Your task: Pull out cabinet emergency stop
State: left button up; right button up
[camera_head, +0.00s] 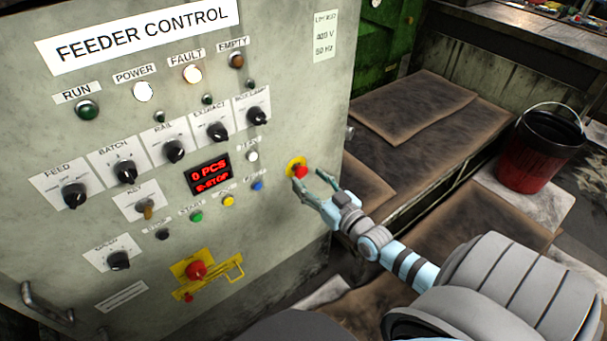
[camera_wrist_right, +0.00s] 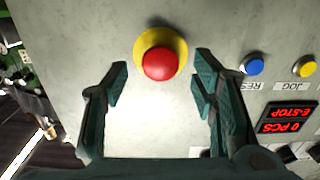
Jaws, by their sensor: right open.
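The cabinet emergency stop is a red mushroom button (camera_head: 301,171) on a yellow round plate, near the right edge of the feeder control cabinet (camera_head: 300,110). My right gripper (camera_head: 313,185) is open in front of it. In the right wrist view the red button (camera_wrist_right: 158,63) is just beyond and between the two open fingertips (camera_wrist_right: 160,72); I see no contact. The display (camera_head: 209,174) reads "0 PCS" and "E-STOP" in red. My left gripper is not in view.
A second red button (camera_head: 196,270) sits on a yellow bracket lower on the panel. A blue button (camera_head: 257,185) and a yellow button (camera_head: 228,201) are left of the emergency stop. Several knobs fill the panel. A red-black bucket (camera_head: 540,150) stands at the right.

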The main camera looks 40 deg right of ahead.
jog(key=shift+w+f+b, duration=0.2)
jog(key=shift+w+b, duration=0.1)
jog(key=shift+w, duration=0.65)
jog(key=shift+w+r, duration=0.2)
jog(key=shift+w, duration=0.25)
jog(key=shift+c, duration=0.6)
grip_shut()
jog(key=shift+s+r+p, duration=0.1)
jog(key=shift+s+p, duration=0.35)
jog(key=shift+o, duration=0.6)
grip_release()
jog(key=shift+s, duration=0.15)
